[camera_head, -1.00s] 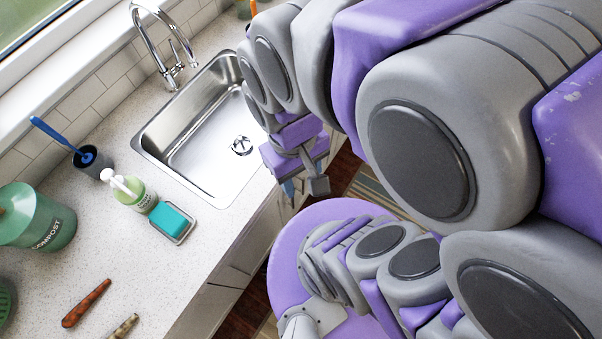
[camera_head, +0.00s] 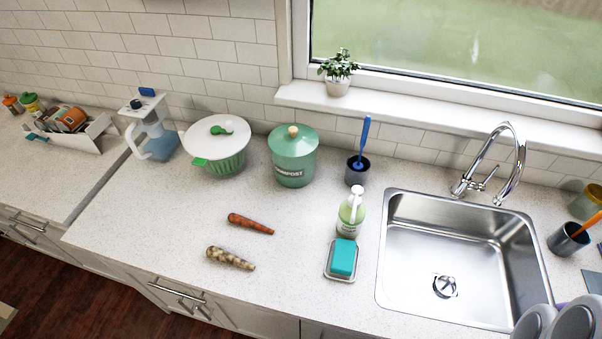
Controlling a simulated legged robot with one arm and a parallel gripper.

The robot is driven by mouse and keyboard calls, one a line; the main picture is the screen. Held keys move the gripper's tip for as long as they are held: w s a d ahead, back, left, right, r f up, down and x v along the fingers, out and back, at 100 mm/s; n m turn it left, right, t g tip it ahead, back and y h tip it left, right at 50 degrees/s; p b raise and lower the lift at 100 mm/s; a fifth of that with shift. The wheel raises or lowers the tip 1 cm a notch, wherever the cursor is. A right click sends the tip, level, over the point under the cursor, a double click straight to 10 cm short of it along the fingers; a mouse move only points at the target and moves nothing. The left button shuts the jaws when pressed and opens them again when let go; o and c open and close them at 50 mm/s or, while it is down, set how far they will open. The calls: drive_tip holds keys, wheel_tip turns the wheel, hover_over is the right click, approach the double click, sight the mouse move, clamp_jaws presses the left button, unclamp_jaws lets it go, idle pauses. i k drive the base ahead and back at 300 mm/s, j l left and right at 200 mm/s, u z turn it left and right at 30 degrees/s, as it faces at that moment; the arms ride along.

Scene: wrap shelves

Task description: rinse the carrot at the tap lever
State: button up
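An orange-brown carrot (camera_head: 250,223) lies on the pale counter, left of the sink. A paler, speckled root (camera_head: 230,258) lies just in front of it; I cannot tell its kind. The steel sink (camera_head: 388,262) is at the right and is empty, with a drain in its floor. The chrome tap (camera_head: 513,150) arches behind the sink, with its small lever (camera_head: 484,183) at the base.
A soap bottle (camera_head: 350,214) and a teal sponge in a dish (camera_head: 343,258) stand between the roots and sink. Behind are a compost bin (camera_head: 292,160), a green-and-white spinner (camera_head: 217,150) and a brush holder (camera_head: 357,172). Bare counter surrounds the roots.

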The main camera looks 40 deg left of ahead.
sight(482, 184)
drive_tip(key=u, duration=1.25)
drive_tip(key=j+u, duration=0.5)
drive_tip(key=k+l, duration=0.2)
drive_tip(key=l, duration=0.15)
drive_tip(key=k+l+z, duration=0.15)
drive_tip(key=l, duration=0.2)
drive_tip(key=k+l, duration=0.2)
drive_tip(key=l, duration=0.15)
drive_tip(key=k+l+z, duration=0.15)
drive_tip(key=l, duration=0.2)
drive_tip(key=k+l, duration=0.2)
drive_tip(key=l, duration=0.2)
drive_tip(key=k+l+z, duration=0.15)
drive_tip(key=l, duration=0.25)
drive_tip(key=k+l, duration=0.15)
drive_tip(key=l, duration=0.25)
drive_tip(key=i+j+z, duration=0.3)
drive_tip(key=j, duration=0.25)
drive_tip(key=i+j+z, duration=0.1)
drive_tip(key=j, duration=0.25)
drive_tip(key=i+j+z, duration=0.15)
drive_tip(key=i+j, duration=0.05)
drive_tip(key=j, duration=0.1)
